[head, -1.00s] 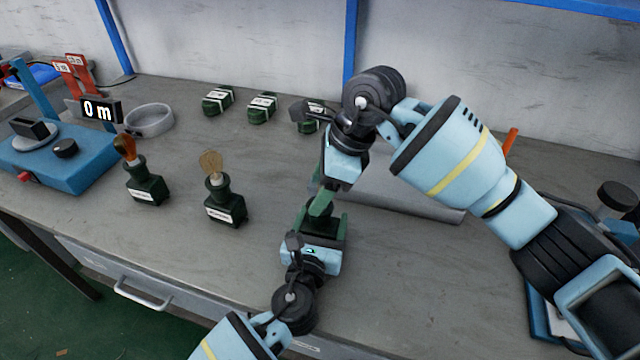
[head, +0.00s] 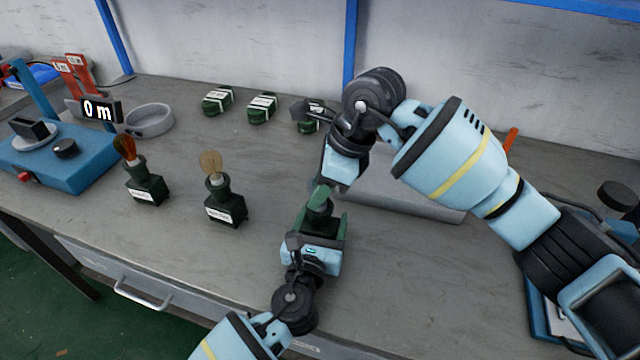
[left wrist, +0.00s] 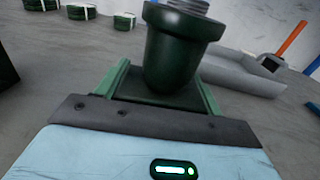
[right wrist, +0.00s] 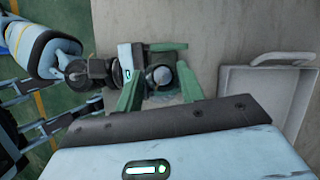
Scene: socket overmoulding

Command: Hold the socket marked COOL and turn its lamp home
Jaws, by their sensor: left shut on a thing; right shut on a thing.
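A dark green socket (head: 319,216) stands at the front middle of the bench, between the jaws of my left gripper (head: 322,234), which is shut on it. In the left wrist view the socket (left wrist: 178,52) shows as a rounded cup with a silver screw thread (left wrist: 188,5) at its mouth. My right gripper (head: 320,193) is above it, pointing down, shut on the lamp. In the right wrist view the lamp's rounded top (right wrist: 161,75) shows between the green fingers. The held socket's label does not show.
Several green banded pieces (head: 262,108) lie at the back. A blue device (head: 55,160), a display (head: 100,110) and a grey ring (head: 149,120) stand left. A grey tray (head: 405,195) lies behind my right arm.

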